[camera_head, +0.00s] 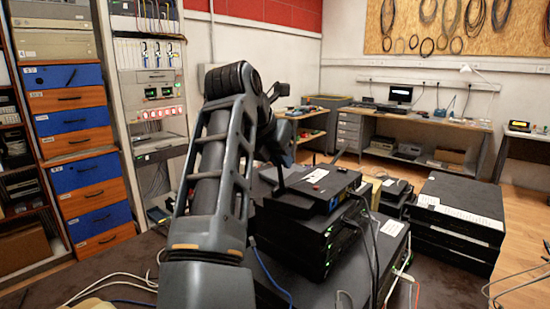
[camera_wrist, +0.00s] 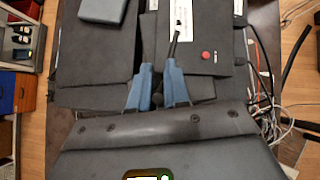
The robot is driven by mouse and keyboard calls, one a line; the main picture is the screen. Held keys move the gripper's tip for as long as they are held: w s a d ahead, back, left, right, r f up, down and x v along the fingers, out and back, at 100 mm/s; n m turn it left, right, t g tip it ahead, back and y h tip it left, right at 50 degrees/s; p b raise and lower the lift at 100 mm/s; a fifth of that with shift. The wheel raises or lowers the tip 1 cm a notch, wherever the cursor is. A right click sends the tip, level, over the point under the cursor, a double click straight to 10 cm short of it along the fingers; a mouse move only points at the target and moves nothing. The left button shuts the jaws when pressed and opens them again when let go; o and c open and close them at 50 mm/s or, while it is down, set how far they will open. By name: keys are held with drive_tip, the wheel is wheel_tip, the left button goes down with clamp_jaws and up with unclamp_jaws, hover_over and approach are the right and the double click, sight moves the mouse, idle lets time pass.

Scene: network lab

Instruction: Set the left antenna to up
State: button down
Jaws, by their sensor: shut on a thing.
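The router is a black box (camera_head: 328,192) with a white label and a red button on top, lying on a stack of dark devices. It also shows in the wrist view (camera_wrist: 203,67). The left antenna (camera_head: 280,177) is a thin dark stick at the router's left side, looking near upright; it also shows in the wrist view (camera_wrist: 175,42). My gripper (camera_head: 277,157) is at its upper part, and its blue-grey fingers (camera_wrist: 158,68) are shut on it. The grasped part is mostly hidden. A second antenna (camera_head: 338,156) leans right at the router's back.
Black cables (camera_head: 368,232) hang at the stack's right side. Another stack of dark boxes (camera_head: 455,225) stands to the right. A rack (camera_head: 150,90) and blue and orange drawers (camera_head: 75,120) are at the left. A desk with a monitor (camera_head: 400,95) is at the back.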

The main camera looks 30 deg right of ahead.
drive_tip(key=shift+w+d+y, duration=0.2)
drive_tip(key=shift+d+y, duration=0.2)
drive_tip(key=shift+y, duration=0.1)
drive_tip(key=c, duration=1.2)
unclamp_jaws()
drive_tip(key=shift+r, duration=0.1)
drive_tip(key=shift+b+v, duration=0.65)
drive_tip(key=shift+v, duration=3.2)
drive_tip(key=shift+a, duration=0.1)
